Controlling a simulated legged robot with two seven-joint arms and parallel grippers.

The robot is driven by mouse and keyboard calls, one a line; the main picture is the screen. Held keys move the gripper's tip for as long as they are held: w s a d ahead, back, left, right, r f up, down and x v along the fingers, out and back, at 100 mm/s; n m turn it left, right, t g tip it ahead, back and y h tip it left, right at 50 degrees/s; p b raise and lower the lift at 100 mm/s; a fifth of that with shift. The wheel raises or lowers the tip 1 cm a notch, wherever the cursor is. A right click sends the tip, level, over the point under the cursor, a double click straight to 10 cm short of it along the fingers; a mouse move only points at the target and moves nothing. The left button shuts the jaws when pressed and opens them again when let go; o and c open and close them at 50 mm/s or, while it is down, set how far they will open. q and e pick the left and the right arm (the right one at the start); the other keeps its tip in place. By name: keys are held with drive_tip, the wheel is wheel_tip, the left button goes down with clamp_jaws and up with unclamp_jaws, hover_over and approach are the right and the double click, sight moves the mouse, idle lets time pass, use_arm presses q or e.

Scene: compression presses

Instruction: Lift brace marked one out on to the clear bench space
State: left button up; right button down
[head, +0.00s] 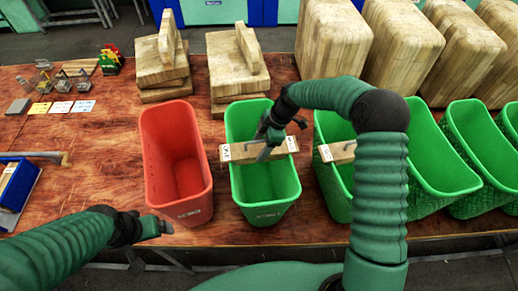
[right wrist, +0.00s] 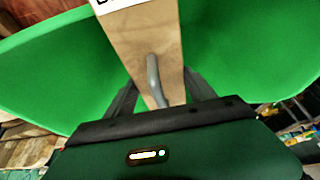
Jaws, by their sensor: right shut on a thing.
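A light wooden brace (head: 245,153) with white labels at both ends lies across the upper part of the first green bin (head: 238,185). I cannot read its marks for certain. My right gripper (head: 268,148) is shut on the brace near its middle. In the right wrist view the brace (right wrist: 140,45) runs away from the gripper, with a grey curved handle (right wrist: 153,75) on it and green bin walls on both sides. A second labelled brace (head: 343,153) lies across the green bin to the right, partly hidden by my right arm. My left gripper (head: 160,228) is near the bench's front edge, away from both braces; its fingers are too small to judge.
A red bin (head: 178,160) stands left of the first green bin. The wooden bench (head: 105,165) is bare left of it, between small cards (head: 60,107) and a blue tray (head: 18,185). Wooden blocks (head: 235,75) stand behind; more green bins (head: 470,140) line the right.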

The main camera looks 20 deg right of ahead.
drive_tip(key=shift+r, duration=0.3)
wheel_tip(320, 180, up, 7)
drive_tip(key=b, duration=0.3)
drive_tip(key=shift+r, duration=0.15)
drive_tip(key=r+p, duration=0.2)
drive_tip(key=r, duration=0.1)
drive_tip(key=shift+a+r, duration=0.15)
drive_tip(key=shift+a, duration=0.05)
drive_tip(key=p, duration=0.3)
drive_tip(key=shift+r+p, duration=0.15)
drive_tip(key=shift+p, duration=0.15)
drive_tip(key=shift+d, duration=0.3)
wheel_tip(320, 180, up, 6)
drive_tip(key=p, duration=0.4)
drive_tip(key=shift+a, duration=0.2)
drive_tip(key=shift+d, duration=0.15)
